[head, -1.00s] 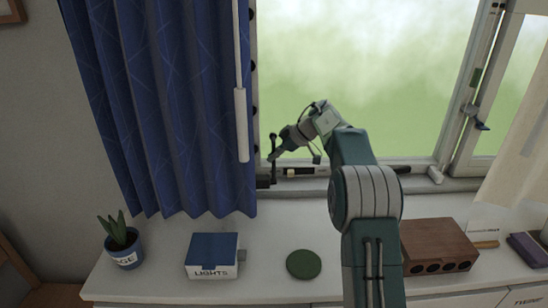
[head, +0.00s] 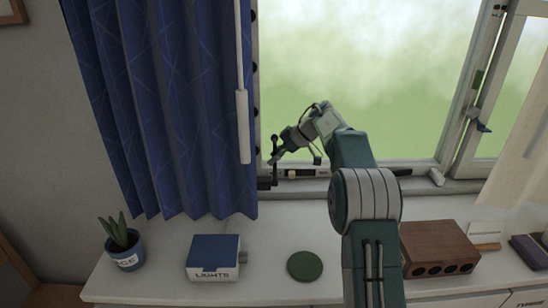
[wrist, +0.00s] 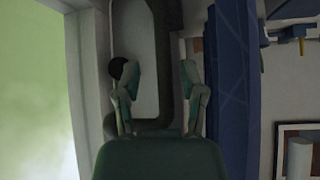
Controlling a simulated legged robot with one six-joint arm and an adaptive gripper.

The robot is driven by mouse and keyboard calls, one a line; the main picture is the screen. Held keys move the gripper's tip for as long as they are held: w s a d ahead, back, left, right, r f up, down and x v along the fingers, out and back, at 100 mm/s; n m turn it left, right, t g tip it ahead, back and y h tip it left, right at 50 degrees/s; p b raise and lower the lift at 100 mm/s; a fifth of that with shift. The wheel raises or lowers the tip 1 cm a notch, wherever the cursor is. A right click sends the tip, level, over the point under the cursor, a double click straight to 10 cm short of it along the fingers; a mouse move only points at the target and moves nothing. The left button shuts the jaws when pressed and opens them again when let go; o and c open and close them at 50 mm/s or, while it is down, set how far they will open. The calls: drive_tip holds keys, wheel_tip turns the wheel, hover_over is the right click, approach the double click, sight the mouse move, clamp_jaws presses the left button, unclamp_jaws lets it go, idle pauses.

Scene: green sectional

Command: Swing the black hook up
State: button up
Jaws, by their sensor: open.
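The black hook (head: 274,147) stands upright at the lower left corner of the window, beside the blue curtain, with a dark base on the sill. My gripper (head: 274,158) is at the hook's upright part. In the wrist view my gripper (wrist: 160,68) is open, with its two fingers apart. A black round knob (wrist: 117,68) shows beside the left finger, partly covered by it. A dark curved bar (wrist: 177,80) shows beyond and between the fingers. I cannot tell whether the fingers touch it.
The blue curtain (head: 165,110) hangs close to the left of my gripper, with a white rod (head: 242,125) at its edge. On the counter stand a potted plant (head: 122,250), a lights box (head: 213,258), a green disc (head: 305,266) and a brown box (head: 438,247).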

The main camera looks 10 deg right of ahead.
drive_tip(key=v, duration=1.2)
